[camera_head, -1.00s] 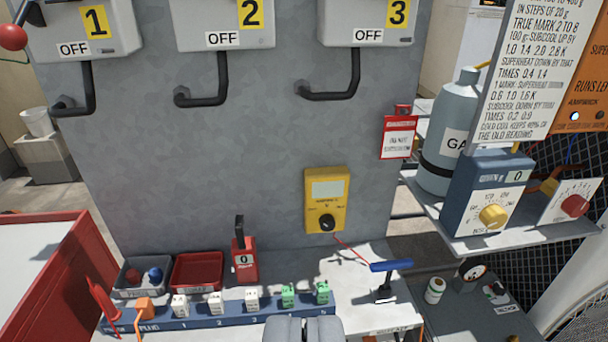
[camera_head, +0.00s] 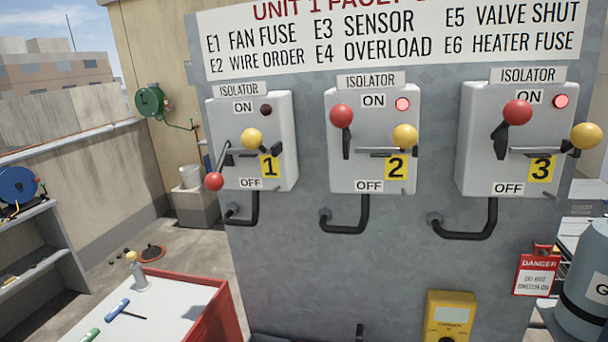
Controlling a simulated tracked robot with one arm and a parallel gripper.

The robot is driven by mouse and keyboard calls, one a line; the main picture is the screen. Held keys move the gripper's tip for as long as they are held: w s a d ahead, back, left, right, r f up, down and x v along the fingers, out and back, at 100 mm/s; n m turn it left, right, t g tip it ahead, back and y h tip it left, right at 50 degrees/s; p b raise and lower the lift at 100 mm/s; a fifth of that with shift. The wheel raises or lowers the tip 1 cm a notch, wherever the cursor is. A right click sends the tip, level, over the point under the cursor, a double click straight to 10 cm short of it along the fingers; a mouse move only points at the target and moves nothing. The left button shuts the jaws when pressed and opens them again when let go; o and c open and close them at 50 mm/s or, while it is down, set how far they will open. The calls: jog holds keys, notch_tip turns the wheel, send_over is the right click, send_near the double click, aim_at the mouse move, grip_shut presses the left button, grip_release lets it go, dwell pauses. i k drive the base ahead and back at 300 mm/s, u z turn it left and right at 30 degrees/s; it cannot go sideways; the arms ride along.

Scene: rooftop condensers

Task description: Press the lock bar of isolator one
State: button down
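Isolator one (camera_head: 279,122) is the left grey box on the panel, with a yellow 1 label. Its red-knobbed handle (camera_head: 214,181) points down, level with the OFF label, and its lamp (camera_head: 266,110) is dark. A yellow ball (camera_head: 251,138) stands in front of a thin horizontal bar, which seems to be the lock bar; I cannot tell whether it is pressed in. Isolator two (camera_head: 344,176) and isolator three (camera_head: 478,175) have their red knobs up near ON and red lamps lit. My gripper is not in view.
Bent black pipes (camera_head: 365,215) hang below the boxes. A yellow meter (camera_head: 451,312) and a red danger tag (camera_head: 537,274) are lower right, beside a gas cylinder (camera_head: 585,270). A red-edged table (camera_head: 215,320) with tools stands lower left. The space before the boxes looks clear.

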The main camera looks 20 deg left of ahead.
aim_at(252, 139)
jog(key=k, duration=1.35)
jog(key=z, duration=0.3)
jog(key=i, duration=1.8)
jog(key=u, duration=0.6)
